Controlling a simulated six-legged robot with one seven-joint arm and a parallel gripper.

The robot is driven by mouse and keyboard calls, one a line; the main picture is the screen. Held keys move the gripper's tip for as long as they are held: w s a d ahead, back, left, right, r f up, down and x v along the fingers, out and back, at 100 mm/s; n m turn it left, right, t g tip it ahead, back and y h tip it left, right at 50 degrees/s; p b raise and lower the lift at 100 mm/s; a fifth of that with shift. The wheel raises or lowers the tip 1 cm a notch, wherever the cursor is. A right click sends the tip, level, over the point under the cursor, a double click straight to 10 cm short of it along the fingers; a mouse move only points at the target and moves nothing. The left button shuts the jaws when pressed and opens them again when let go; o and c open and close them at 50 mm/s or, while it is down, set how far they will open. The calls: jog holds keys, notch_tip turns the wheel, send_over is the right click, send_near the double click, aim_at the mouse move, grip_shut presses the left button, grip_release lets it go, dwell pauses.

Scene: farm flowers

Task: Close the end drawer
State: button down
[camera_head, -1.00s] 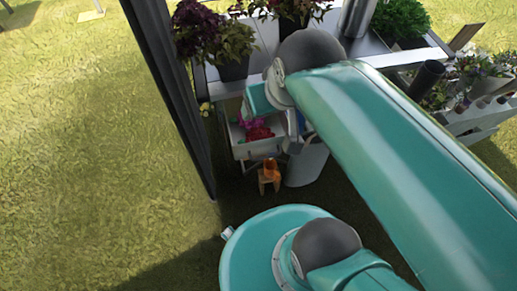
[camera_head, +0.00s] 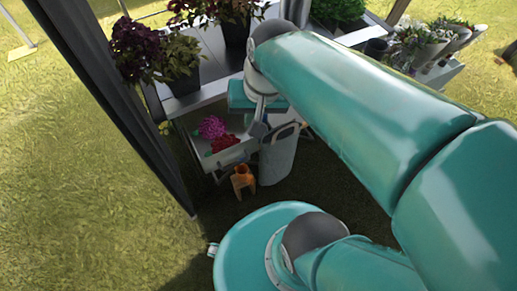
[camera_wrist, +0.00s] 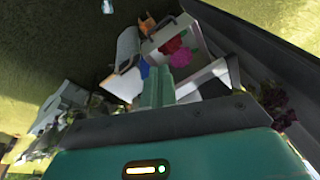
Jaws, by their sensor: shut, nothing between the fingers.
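The end drawer (camera_head: 237,153) is pulled open below the counter's left end. It holds a magenta flower head and a red one. It also shows in the wrist view (camera_wrist: 185,24), where its front wall and the flowers face me. My gripper (camera_wrist: 158,72) is shut and empty, a teal form extending toward the drawer in the wrist view. In the head view my arm comes down over the counter edge beside the drawer, and my forearm hides part of the gripper. I cannot tell whether it touches the drawer.
A dark post (camera_head: 120,110) rises at the left. Potted flowers stand on the counter (camera_head: 200,98). Grass at the left is clear.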

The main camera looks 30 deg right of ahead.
jog(key=d+f+m+t+y, duration=0.1)
jog(key=d+f+m+y, duration=0.55)
jog(key=f+m, duration=0.65)
jog(key=d+f+m+t+y, duration=0.1)
jog(key=d+f+m+y, duration=0.5)
jog(key=f+m, duration=0.7)
jog(key=m+t, duration=0.8)
jog(key=m, duration=0.7)
send_near(252, 146)
jog(key=shift+h, duration=0.35)
jog(key=x, duration=0.5)
jog(key=shift+s+a+r, duration=0.2)
jog(key=shift+s+a, duration=0.2)
jog(key=shift+w, duration=0.55)
jog(key=shift+w, duration=0.1)
